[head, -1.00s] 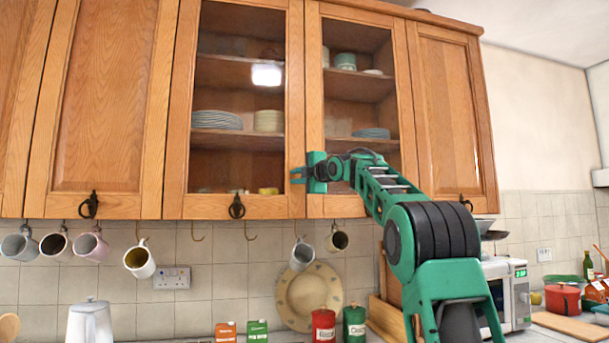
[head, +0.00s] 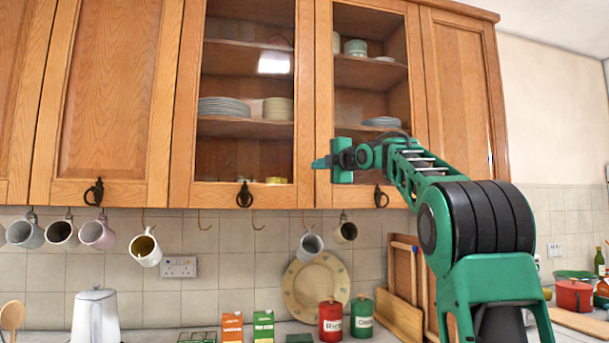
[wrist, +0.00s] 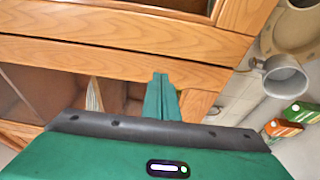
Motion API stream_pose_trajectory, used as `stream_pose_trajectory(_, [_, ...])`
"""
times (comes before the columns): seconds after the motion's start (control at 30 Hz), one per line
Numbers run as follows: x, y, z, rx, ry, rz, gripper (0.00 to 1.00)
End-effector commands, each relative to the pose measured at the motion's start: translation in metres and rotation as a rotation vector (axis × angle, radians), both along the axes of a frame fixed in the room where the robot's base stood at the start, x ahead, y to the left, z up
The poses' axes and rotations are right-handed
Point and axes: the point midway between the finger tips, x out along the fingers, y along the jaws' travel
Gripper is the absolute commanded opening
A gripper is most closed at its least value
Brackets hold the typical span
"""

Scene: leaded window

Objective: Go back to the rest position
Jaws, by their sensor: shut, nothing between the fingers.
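My gripper (head: 322,162) is in front of the glazed wall cupboard in the head view, near the lower part of the right glass door (head: 374,130). It is shut and empty, with its fingers pointing left. In the wrist view, the closed green fingers (wrist: 161,98) show against the wooden door frames. I cannot tell whether the fingertips touch the wood. My arm reaches up from the lower right and bends left at the top. The glass doors look closed, with the left glass door (head: 190,120) next to the right one.
Several mugs (head: 146,248) hang on hooks under the cupboard. A white kettle (head: 96,315), a red tin (head: 331,320), a green tin (head: 361,317) and cartons (head: 233,327) stand below. A plate (head: 315,290) leans on the tiles. Open room lies in front of the cupboard.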

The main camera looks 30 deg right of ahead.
Motion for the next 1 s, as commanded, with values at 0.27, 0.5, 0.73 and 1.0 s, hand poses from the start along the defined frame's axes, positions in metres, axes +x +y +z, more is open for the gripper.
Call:
stream_pose_trajectory(0.27, [-0.031, -0.038, 0.003, 0.001, -0.002, 0.009, 0.0])
stream_pose_trajectory(0.5, [-0.041, -0.054, 0.004, 0.002, -0.003, 0.011, 0.0])
stream_pose_trajectory(0.73, [-0.042, -0.056, 0.002, 0.01, 0.002, 0.009, 0.0])
stream_pose_trajectory(1.0, [-0.065, -0.062, -0.076, 0.331, 0.189, -0.128, 0.0])
